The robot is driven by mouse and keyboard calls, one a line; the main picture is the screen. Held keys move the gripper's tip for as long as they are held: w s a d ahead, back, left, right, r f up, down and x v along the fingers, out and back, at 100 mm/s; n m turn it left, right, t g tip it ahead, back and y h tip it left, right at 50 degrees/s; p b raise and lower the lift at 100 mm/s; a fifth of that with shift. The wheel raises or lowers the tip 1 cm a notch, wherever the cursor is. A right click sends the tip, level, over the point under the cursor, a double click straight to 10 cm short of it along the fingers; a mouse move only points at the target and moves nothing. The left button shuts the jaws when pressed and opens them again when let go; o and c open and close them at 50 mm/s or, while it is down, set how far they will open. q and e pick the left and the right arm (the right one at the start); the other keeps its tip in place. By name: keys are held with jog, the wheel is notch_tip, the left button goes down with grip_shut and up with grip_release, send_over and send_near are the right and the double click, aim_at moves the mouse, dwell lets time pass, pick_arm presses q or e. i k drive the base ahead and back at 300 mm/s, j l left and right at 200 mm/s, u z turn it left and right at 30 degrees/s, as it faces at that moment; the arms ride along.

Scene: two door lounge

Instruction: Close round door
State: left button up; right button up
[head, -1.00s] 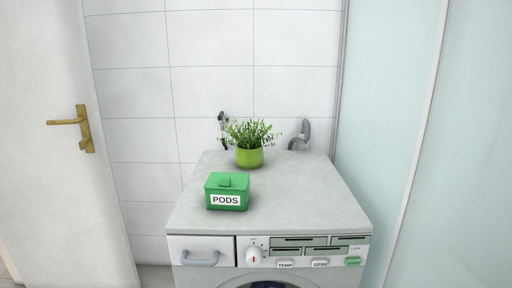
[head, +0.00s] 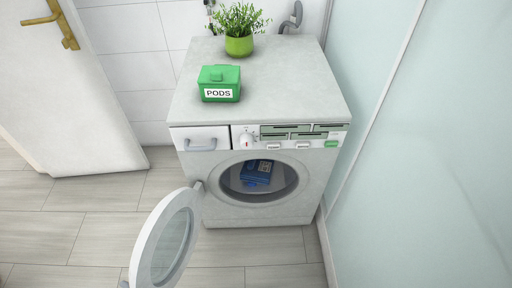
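The round door (head: 168,243) of the washing machine stands wide open, swung out to the left on its hinge at the left side of the opening. It has a white ring and a glass middle. The washing machine (head: 312,166) is white, and blue folded cloth (head: 257,172) lies inside its drum. Neither of my grippers shows in the head view.
A green PODS box (head: 220,83) and a plant in a green pot (head: 239,45) stand on the machine. A white room door (head: 70,110) is at the left and a frosted glass panel (head: 430,150) at the right. The tiled floor (head: 85,235) is clear.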

aim_at(191, 199)
jog(key=i+j, duration=0.1)
jog(key=j, duration=1.4)
jog(key=j+z, duration=0.3)
jog(key=j, duration=0.35)
jog(key=j+z, duration=0.35)
jog(key=j, duration=0.3)
jog(key=k+j+z, duration=0.1)
jog(key=j+z, duration=0.2)
jog(key=j, duration=0.35)
jog(key=z, duration=0.55)
